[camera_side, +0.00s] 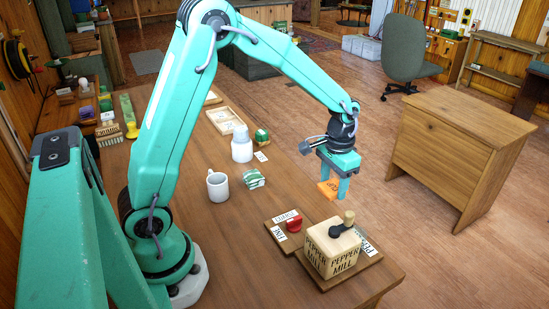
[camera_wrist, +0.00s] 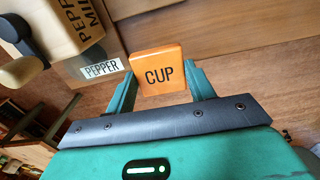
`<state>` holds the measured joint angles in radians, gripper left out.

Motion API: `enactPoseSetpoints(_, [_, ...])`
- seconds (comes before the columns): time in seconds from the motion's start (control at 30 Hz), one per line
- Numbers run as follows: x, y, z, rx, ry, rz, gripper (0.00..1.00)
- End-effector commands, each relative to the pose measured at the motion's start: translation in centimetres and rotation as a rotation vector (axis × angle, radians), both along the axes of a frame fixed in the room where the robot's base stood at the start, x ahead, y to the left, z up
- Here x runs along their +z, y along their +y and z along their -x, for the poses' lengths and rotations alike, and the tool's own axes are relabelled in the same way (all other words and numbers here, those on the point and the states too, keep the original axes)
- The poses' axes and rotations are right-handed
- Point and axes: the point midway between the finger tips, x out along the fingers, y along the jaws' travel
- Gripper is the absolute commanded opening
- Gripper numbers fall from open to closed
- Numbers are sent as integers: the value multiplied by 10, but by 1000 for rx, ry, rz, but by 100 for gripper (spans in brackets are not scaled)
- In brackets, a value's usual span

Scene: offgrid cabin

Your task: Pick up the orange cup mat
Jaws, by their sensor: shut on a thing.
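The orange cup mat (camera_side: 327,189) is held between the fingers of my gripper (camera_side: 338,182) in the side view, raised above the right part of the table. In the wrist view the mat (camera_wrist: 158,72) shows as an orange rounded square with "CUP" printed on it. The two teal fingers of my gripper (camera_wrist: 163,85) stand at its left and right sides, shut on it.
The pepper mill box (camera_side: 332,250) stands on a wooden board close below my gripper, with a red item (camera_side: 293,224) beside it. A white mug (camera_side: 218,186), a striped green-and-white block (camera_side: 252,179) and a white bottle (camera_side: 242,146) stand to the left. Floor lies beyond the table's right edge.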

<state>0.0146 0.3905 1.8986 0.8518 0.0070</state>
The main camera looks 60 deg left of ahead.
Motion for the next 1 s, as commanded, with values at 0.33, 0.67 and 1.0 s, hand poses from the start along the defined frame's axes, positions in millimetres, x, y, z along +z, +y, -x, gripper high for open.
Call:
enactPoseSetpoints(0.33, [14,0,0,0,1,0,31])
enactPoseSetpoints(0.67, [14,0,0,0,1,0,31])
enactPoseSetpoints(1.0, [17,2,13,4,-1,0,31])
